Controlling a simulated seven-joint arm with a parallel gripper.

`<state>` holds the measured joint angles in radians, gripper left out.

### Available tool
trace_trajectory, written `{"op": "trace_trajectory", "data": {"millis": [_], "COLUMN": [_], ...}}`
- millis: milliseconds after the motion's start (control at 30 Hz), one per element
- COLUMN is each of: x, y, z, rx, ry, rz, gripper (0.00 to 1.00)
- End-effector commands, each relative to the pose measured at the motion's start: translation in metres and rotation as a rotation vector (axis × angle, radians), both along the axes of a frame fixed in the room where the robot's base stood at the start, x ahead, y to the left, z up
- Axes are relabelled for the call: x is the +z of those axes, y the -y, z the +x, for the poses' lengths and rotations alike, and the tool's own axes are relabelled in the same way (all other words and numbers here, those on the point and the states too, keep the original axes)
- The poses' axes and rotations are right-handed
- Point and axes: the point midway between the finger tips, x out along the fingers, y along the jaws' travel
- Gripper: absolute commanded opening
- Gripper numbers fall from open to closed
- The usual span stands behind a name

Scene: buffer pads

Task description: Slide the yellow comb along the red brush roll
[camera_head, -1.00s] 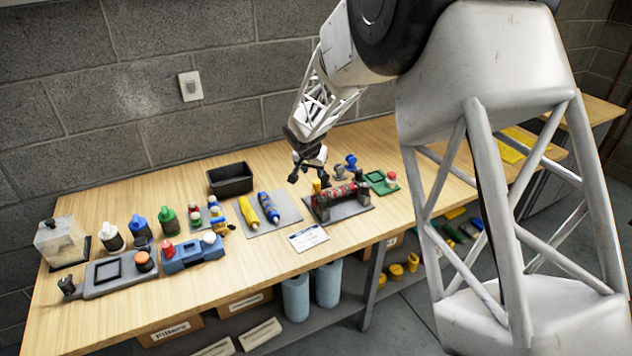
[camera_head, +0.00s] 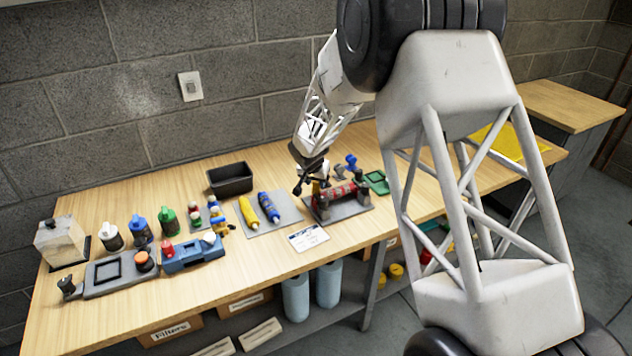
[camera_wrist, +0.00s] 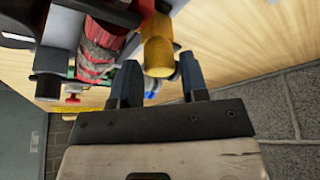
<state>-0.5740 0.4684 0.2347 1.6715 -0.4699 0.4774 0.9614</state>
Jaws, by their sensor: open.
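The red brush roll (camera_head: 343,192) lies across a dark stand with end supports on a grey base plate (camera_head: 322,219). It also shows at the upper left of the wrist view (camera_wrist: 97,50). The yellow comb (camera_wrist: 157,48) appears as a yellow block beside the roll in the wrist view. In the head view it is mostly hidden by my gripper. My gripper (camera_head: 310,187) hangs low over the left end of the stand. Its two fingers are apart, with the comb's end in front of the gap between them; I cannot tell whether they touch it.
To the left, a grey mat (camera_head: 281,222) holds a yellow roll (camera_head: 248,212) and a blue roll (camera_head: 268,206). A black bin (camera_head: 230,178) stands behind. A green tray (camera_head: 377,184) sits right of the stand, and a white card (camera_head: 308,238) lies in front.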

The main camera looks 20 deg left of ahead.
Motion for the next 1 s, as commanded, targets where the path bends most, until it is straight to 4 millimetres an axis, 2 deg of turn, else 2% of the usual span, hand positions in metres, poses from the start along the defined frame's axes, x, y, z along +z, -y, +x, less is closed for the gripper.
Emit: {"op": "trace_trajectory", "data": {"millis": [433, 700, 1000], "x": [-0.0051, -0.0051, -0.0055], "y": [0.0001, 0.0002, 0.0067], "z": [0.0021, 0.002, 0.008], "rx": [-0.001, -0.001, -0.003], "ry": [0.0, 0.0, -0.001], "rz": [0.0, 0.0, 0.0], "gripper": [0.41, 0.01, 0.0]}}
